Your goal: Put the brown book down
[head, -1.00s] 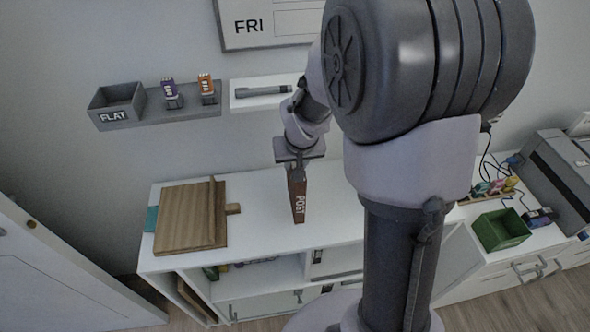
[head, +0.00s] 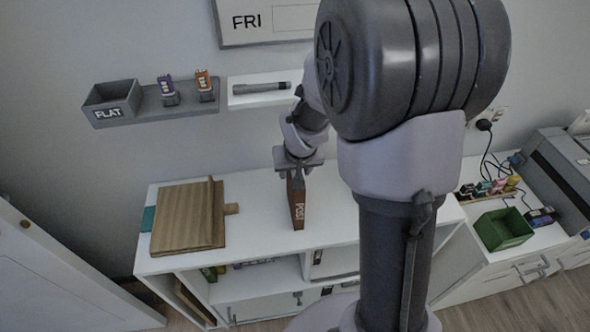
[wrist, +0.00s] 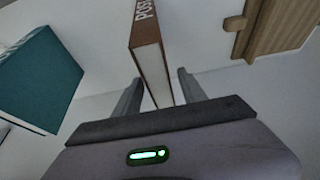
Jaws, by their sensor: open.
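The brown book (head: 298,206), marked POST on its spine, is upright on or just above the white desk top (head: 262,205); contact at its base is hard to tell. My gripper (head: 297,180) is over its upper end from behind. In the wrist view, my gripper (wrist: 159,78) has its two fingers spread, one on each side of the brown book (wrist: 149,55). A gap shows between the book and each finger. My arm hides part of the desk top to the right.
A wooden stand (head: 188,218) is left of the book, with a teal item (head: 149,219) at its far side. The wrist view shows a teal book (wrist: 38,80) at left. A wall shelf (head: 190,105) is behind. A green bin (head: 503,229) stands at right.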

